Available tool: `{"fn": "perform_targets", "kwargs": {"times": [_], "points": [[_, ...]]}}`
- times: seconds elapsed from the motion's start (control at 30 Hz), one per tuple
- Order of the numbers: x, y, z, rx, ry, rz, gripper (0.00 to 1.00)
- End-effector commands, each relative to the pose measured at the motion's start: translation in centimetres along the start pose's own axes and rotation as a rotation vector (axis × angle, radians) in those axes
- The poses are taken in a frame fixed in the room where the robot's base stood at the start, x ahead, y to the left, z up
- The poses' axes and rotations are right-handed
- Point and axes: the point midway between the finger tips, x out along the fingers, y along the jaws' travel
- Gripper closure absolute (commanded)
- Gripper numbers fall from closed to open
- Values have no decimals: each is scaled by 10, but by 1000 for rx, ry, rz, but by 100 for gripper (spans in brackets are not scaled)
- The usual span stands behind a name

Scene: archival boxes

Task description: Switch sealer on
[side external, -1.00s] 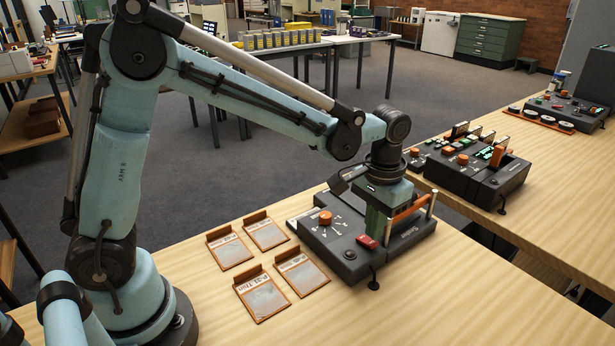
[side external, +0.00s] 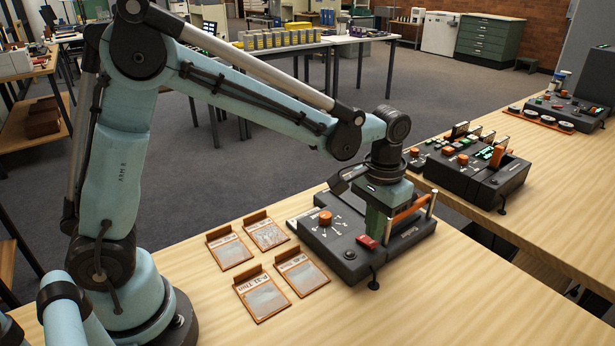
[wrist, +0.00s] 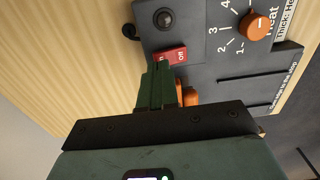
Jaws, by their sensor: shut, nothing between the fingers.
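The sealer (side external: 345,268) is a dark grey machine on the wooden bench, with an orange heat knob (side external: 325,218) and an orange bar handle (side external: 408,209). Its red rocker switch (side external: 367,242) sits near the front edge. In the wrist view the red switch (wrist: 177,54) shows "Off" on its right half; its left half is partly covered by my fingers. My gripper (wrist: 158,68) has its green fingers shut and empty, with the tips at the switch's left end. Whether they touch it I cannot tell. In the side view my gripper (side external: 377,228) points down over the sealer, just behind the switch.
Several brown-edged cards (side external: 262,298) lie on the bench left of the sealer. A second control unit (side external: 470,172) stands on a bench behind to the right. The orange handle stands close beside my gripper. The bench front right is clear.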

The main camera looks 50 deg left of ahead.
Motion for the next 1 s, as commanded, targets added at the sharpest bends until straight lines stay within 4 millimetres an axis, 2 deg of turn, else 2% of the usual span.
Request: {"fn": "perform_targets", "kwargs": {"times": [1.0], "points": [[9,0,0,0,0,0,100]]}}
